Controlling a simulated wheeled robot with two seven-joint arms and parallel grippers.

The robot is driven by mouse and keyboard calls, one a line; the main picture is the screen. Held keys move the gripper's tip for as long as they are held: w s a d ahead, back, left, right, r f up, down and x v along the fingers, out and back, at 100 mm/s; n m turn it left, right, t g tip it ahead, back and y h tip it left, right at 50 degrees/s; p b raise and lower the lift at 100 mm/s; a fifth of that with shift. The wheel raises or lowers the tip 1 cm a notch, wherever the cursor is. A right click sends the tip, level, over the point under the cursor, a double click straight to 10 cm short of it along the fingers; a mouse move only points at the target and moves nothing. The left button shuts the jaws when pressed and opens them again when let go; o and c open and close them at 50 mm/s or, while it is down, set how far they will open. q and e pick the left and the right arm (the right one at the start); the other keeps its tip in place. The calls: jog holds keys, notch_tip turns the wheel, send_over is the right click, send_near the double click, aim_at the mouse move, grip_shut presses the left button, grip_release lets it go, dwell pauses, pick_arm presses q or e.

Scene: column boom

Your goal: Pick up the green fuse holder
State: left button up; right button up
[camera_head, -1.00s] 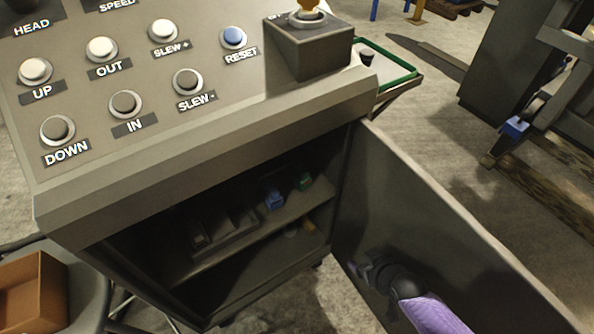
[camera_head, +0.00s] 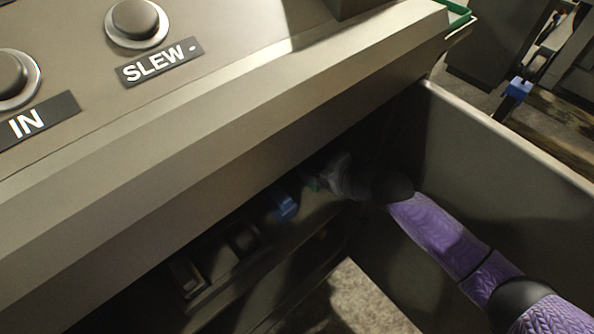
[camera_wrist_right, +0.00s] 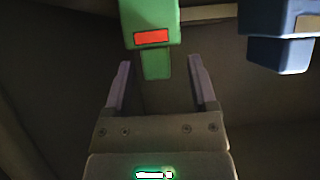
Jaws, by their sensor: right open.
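The green fuse holder (camera_wrist_right: 150,28) has a red patch on its face and shows at the top of the right wrist view. In the head view only a small bit of green (camera_head: 313,184) shows beside my right gripper (camera_head: 332,172), inside the dark cabinet. In the right wrist view my right gripper (camera_wrist_right: 158,85) is open, its two fingers apart. The holder's narrow lower part lies between the fingers in the picture; I cannot tell whether they touch it. My left gripper is not in view.
A blue holder (camera_wrist_right: 278,30) is close to the right of the green one in the wrist view; it also shows in the head view (camera_head: 284,207). The console edge (camera_head: 230,125) overhangs the cabinet. The open door (camera_head: 500,170) stands right of my arm.

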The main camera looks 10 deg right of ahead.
jog(key=shift+w+a+f, duration=0.2)
jog(key=shift+w+f, duration=0.1)
jog(key=shift+w, duration=0.05)
jog(key=shift+s+d+r, duration=0.1)
jog(key=shift+r, duration=0.15)
jog(key=shift+c, duration=0.7)
grip_shut()
